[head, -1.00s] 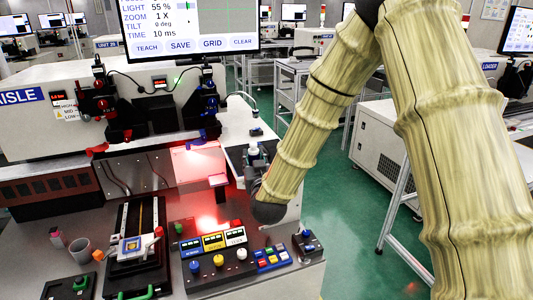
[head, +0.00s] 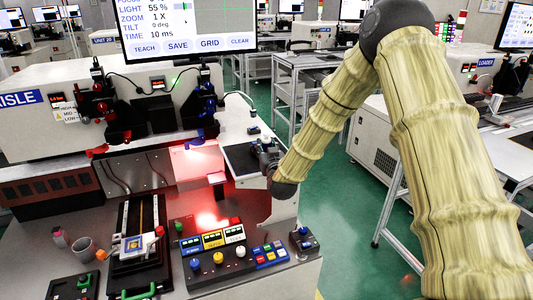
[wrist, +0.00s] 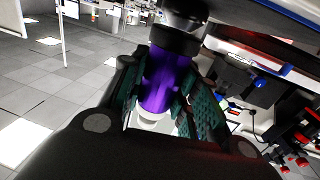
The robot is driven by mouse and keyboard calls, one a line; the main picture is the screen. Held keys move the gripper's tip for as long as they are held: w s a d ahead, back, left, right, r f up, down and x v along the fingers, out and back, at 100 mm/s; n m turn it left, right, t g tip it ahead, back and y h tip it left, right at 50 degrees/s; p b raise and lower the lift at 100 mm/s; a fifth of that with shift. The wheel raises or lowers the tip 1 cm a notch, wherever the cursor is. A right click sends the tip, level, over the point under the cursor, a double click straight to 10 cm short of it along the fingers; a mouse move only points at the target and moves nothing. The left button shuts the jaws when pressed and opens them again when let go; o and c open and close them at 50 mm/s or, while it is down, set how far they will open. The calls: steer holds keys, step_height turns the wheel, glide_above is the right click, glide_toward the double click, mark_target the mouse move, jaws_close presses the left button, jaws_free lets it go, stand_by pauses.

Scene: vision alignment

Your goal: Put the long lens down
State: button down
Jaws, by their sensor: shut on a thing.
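The long lens (wrist: 168,82) shows in the wrist view as a purple barrel with a black upper section and a pale lower end. My gripper (wrist: 160,108) is shut on it, with a dark green ribbed pad on each side of the purple barrel. In the head view my gripper (head: 264,154) is over the right edge of a dark mat (head: 238,161) on the white side surface. The lens cannot be told apart there, and I cannot tell whether it touches the mat.
A small dark part (head: 253,130) stands on the white surface behind the mat. A button panel (head: 222,262) and a dark slide fixture (head: 140,245) are on the front bench. Red and blue mounts (head: 205,112) hang from the machine.

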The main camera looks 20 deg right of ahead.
steer(key=shift+f+p, duration=0.45)
steer(key=shift+f, duration=0.85)
steer(key=shift+f, duration=0.15)
steer(key=c, duration=1.1)
jaws_free()
steer(key=shift+r, duration=0.2)
steer(key=s+b, duration=0.1)
steer(key=s, duration=0.3)
steer(key=s+a+b, duration=0.1)
steer(key=s, duration=0.3)
steer(key=s+b, duration=0.1)
steer(key=s, duration=0.3)
steer(key=shift+a+f, duration=0.15)
steer(key=shift+a, duration=0.1)
